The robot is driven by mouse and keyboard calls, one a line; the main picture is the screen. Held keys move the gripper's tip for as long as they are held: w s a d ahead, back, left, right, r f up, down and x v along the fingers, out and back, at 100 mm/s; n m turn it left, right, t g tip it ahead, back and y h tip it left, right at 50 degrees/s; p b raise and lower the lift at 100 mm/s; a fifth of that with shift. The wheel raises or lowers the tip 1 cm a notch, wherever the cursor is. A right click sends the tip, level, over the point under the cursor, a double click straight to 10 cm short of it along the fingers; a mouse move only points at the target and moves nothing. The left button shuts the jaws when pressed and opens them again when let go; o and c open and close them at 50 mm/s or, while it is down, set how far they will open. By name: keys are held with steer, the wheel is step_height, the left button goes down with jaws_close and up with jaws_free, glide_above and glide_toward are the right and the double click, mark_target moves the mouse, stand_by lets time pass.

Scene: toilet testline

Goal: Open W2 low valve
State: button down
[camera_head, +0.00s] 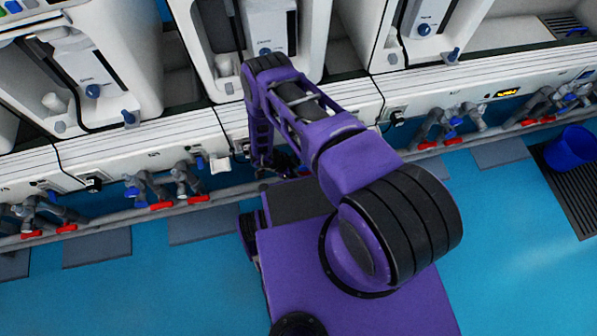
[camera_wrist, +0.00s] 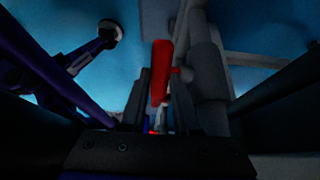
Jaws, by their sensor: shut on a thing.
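My gripper (camera_wrist: 163,85) is shut on a red valve handle (camera_wrist: 161,72), which stands lengthwise between the two dark fingers in the wrist view. The handle joins a grey pipe fitting (camera_wrist: 208,75) at its right. A smaller red part (camera_wrist: 151,131) shows low between the fingers. In the head view my arm reaches down to the pipe row below the middle machine. My gripper and the held valve are mostly hidden there. No W2 label is readable.
Other valves with red handles (camera_head: 161,206) and blue handles (camera_head: 131,193) line the pipe at left and right. White machines (camera_head: 90,75) stand above on the bench. A blue bucket (camera_head: 570,147) sits on a floor grate at right. Blue floor (camera_head: 510,240) is open at right.

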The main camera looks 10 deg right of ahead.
steer(key=c, duration=0.6)
jaws_free()
steer(key=shift+c, duration=0.2)
steer(key=p+v, duration=0.2)
steer(key=v, duration=1.5)
steer(key=shift+a+p, duration=0.2)
steer(key=shift+p, duration=0.1)
steer(key=shift+r, duration=0.15)
steer(key=shift+c, duration=0.2)
